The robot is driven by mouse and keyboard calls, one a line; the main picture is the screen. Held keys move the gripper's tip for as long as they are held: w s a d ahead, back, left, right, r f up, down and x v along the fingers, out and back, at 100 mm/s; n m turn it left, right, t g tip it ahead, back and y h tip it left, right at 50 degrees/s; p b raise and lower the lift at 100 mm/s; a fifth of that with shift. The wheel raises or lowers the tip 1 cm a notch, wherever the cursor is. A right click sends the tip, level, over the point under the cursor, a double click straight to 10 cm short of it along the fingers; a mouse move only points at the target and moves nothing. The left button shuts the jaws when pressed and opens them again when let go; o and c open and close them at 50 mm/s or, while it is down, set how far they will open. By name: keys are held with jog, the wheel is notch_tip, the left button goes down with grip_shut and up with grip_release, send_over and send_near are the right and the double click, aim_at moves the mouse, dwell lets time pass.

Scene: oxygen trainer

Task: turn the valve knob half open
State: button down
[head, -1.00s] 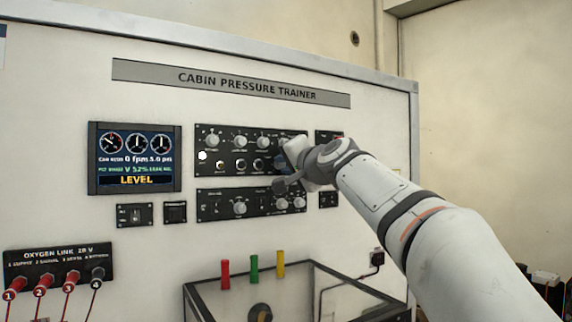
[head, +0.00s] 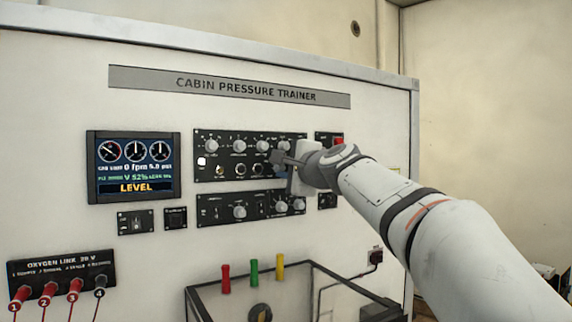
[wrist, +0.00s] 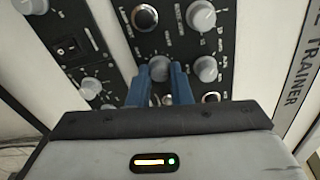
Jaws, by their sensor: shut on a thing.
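The valve knob appears to be the grey round knob (wrist: 159,67) between my fingertips in the wrist view. It sits on a black panel among similar knobs. My gripper (wrist: 157,78) is shut on it, with one blue finger on each side. In the head view my gripper (head: 277,159) is at the right part of the upper black panel (head: 222,177) and hides the held knob. The display (head: 134,166) at left reads "LEVEL", with a small "V 52%" line above. The knob's pointer mark is not readable.
Other knobs (head: 239,146) stand close beside my gripper, with the lower knob panel (head: 221,215) just below. A small panel with a red part (head: 338,142) is behind my wrist. A dark-framed clear box (head: 225,297) with red, green and yellow pegs stands below.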

jog(key=shift+f+m, duration=0.1)
jog(key=shift+m, duration=0.3)
jog(key=c, duration=1.3)
grip_release()
jog(key=b+v, duration=0.2)
jog(key=v, duration=0.5)
jog(key=shift+s+d, duration=0.25)
jog(key=shift+s, duration=0.1)
